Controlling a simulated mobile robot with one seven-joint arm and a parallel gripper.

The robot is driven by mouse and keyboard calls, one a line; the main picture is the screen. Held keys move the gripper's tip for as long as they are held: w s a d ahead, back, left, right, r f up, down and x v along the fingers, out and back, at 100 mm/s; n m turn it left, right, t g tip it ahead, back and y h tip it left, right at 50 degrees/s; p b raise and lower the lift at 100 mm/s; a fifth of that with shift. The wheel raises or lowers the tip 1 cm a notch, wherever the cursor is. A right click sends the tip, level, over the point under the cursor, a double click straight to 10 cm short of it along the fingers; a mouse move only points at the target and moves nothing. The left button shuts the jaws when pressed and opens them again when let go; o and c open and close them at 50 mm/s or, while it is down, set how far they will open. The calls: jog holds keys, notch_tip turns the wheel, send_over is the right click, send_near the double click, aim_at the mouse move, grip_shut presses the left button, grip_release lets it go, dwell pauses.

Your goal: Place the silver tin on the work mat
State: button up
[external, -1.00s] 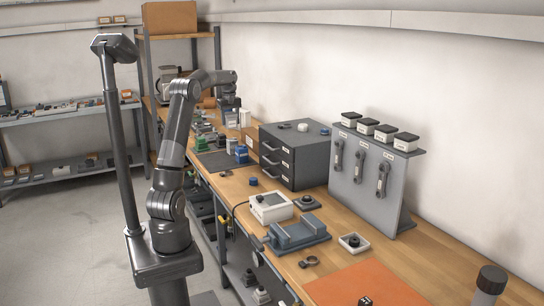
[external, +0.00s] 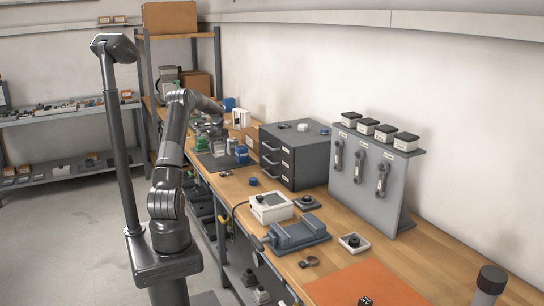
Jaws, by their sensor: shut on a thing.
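My gripper (external: 215,136) is over the far part of the bench, pointing down and shut on the silver tin (external: 217,148). The tin is small in this view and partly hidden by the gripper. It is above or at the back part of a dark grey mat (external: 213,163), and I cannot tell whether it touches the mat. Another orange-red mat (external: 365,285) lies at the near end of the bench, far from my gripper.
Green blocks (external: 203,144) are left of the gripper and blue blocks (external: 242,155) are right of it. A dark drawer cabinet (external: 296,155) stands further right. A grey vise (external: 298,234) and a white-topped box (external: 270,207) stand nearer on the bench.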

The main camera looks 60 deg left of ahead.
aim_at(217, 142)
jog(key=shift+s+a+f, duration=0.2)
jog(key=shift+a+f, duration=0.2)
jog(key=shift+a, duration=0.15)
jog(key=shift+f, duration=1.95)
jog(key=shift+f, duration=0.1)
jog(key=o, duration=1.1)
jog(key=shift+o, duration=0.2)
notch_tip(217, 142, up, 12)
jog(key=shift+r, duration=0.15)
